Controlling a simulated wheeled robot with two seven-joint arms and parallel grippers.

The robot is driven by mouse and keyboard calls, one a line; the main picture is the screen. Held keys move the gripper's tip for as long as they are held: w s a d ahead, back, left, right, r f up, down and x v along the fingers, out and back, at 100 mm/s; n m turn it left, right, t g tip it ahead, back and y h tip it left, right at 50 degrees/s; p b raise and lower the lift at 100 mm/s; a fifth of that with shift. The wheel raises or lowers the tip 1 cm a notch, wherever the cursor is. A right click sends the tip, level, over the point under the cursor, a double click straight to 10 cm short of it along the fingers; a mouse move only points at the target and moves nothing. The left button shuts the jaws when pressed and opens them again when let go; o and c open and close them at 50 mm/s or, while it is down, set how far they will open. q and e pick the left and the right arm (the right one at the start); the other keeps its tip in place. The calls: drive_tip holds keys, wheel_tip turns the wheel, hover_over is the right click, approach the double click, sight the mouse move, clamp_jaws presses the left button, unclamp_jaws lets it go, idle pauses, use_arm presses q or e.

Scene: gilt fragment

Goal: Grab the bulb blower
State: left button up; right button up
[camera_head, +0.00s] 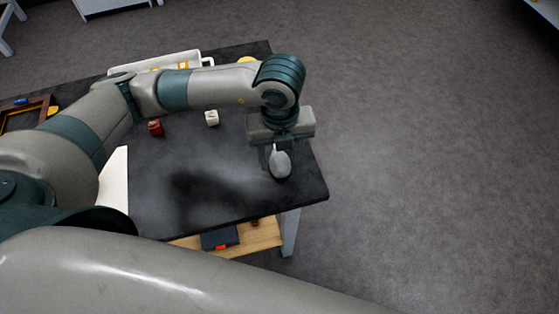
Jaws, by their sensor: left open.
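The bulb blower, a grey rounded bulb (281,166), is near the right end of the dark table. My left gripper (271,158) points down at it from above. The fingers are open and hard to make out at this size. They are at the upper side of the bulb, and I cannot tell whether they touch it. My right gripper is not in view.
The black table (222,196) has a clear front middle. A red block (155,127) and a small white item (211,118) stand behind. A white tray (190,57) is at the back, a wooden frame (27,113) at left. A wooden shelf (262,236) lies below.

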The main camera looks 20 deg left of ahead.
sight(281, 166)
use_arm(q)
wheel_tip(281, 166, down, 4)
drive_tip(key=shift+d+r+p, duration=0.1)
drive_tip(key=shift+d+p, duration=0.05)
drive_tip(key=shift+p, duration=0.75)
drive_tip(key=shift+w+f, duration=0.1)
drive_tip(key=shift+f, duration=0.2)
drive_tip(key=shift+c, duration=0.6)
